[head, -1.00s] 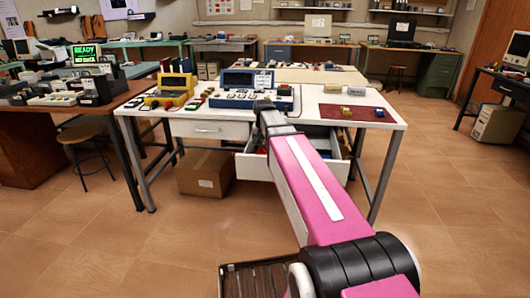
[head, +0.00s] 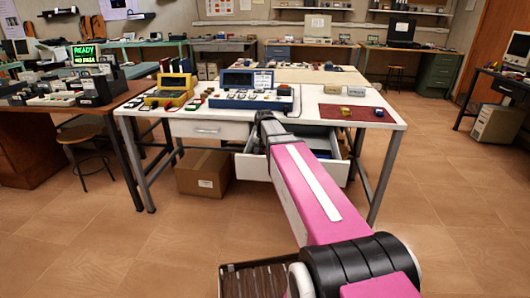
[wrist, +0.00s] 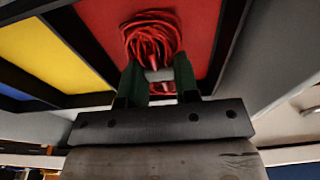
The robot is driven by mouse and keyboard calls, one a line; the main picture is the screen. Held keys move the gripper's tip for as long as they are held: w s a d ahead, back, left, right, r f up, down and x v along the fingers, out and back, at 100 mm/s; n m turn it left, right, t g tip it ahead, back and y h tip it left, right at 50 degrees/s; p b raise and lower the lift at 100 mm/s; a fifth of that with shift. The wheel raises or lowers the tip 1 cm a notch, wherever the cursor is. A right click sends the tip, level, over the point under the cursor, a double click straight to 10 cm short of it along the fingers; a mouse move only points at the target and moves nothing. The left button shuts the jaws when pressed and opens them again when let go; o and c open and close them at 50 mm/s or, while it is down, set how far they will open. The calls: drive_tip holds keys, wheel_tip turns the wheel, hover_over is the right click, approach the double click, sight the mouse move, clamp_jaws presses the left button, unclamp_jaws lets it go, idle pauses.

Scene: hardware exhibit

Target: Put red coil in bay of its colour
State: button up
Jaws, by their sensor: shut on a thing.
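The red coil (wrist: 152,38), a loose bundle of red cord, shows at the top of the wrist view. My gripper (wrist: 158,65) is shut on its near part. The coil is over the red bay (wrist: 197,28); I cannot tell whether it touches the floor. A yellow bay (wrist: 48,45) lies to the left, with black dividers between. A sliver of a blue bay (wrist: 14,94) shows at the far left. In the head view the open white drawer (head: 252,167) is under the table, and my arm hides the gripper and coil.
The white table (head: 315,123) carries a blue-and-white instrument (head: 245,90), a yellow device (head: 170,92) and a dark red mat (head: 352,112). A cardboard box (head: 204,172) stands beneath it. The table edge is close above the drawer.

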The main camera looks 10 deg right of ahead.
drive_tip(key=shift+f, duration=0.5)
drive_tip(key=o, duration=0.9)
drive_tip(key=r, duration=0.4)
drive_tip(key=s+r, duration=0.1)
drive_tip(key=r, duration=0.8)
drive_tip(key=shift+s+a+r, duration=0.1)
drive_tip(key=shift+s+a, duration=0.2)
drive_tip(key=shift+s, duration=0.05)
